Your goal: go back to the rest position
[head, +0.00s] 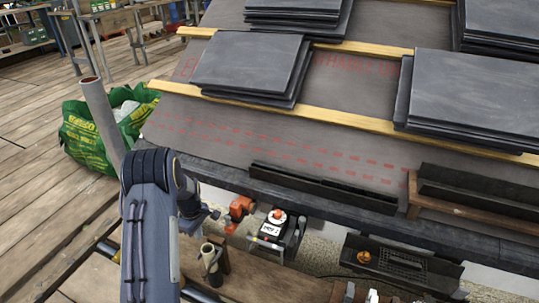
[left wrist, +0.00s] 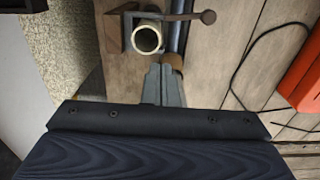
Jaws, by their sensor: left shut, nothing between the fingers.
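My left arm reaches in at the lower left of the head view, and its gripper (head: 205,214) hangs in front of the roof's lower edge, partly hidden behind my own arm. In the left wrist view the two grey fingers of the left gripper (left wrist: 163,72) are together with nothing between them. They point toward a pale tube end (left wrist: 147,39) in a clamp-like holder on a wooden surface; I cannot tell how far apart they are. My right gripper is in neither view.
Stacks of dark slates (head: 250,64) rest on the sloped roof (head: 230,122) against wooden battens (head: 300,108). Below the eave are an orange tool (head: 240,207), a white-topped device (head: 274,226) and a black tray (head: 405,264). A green bag (head: 85,138) stands on the floor at left.

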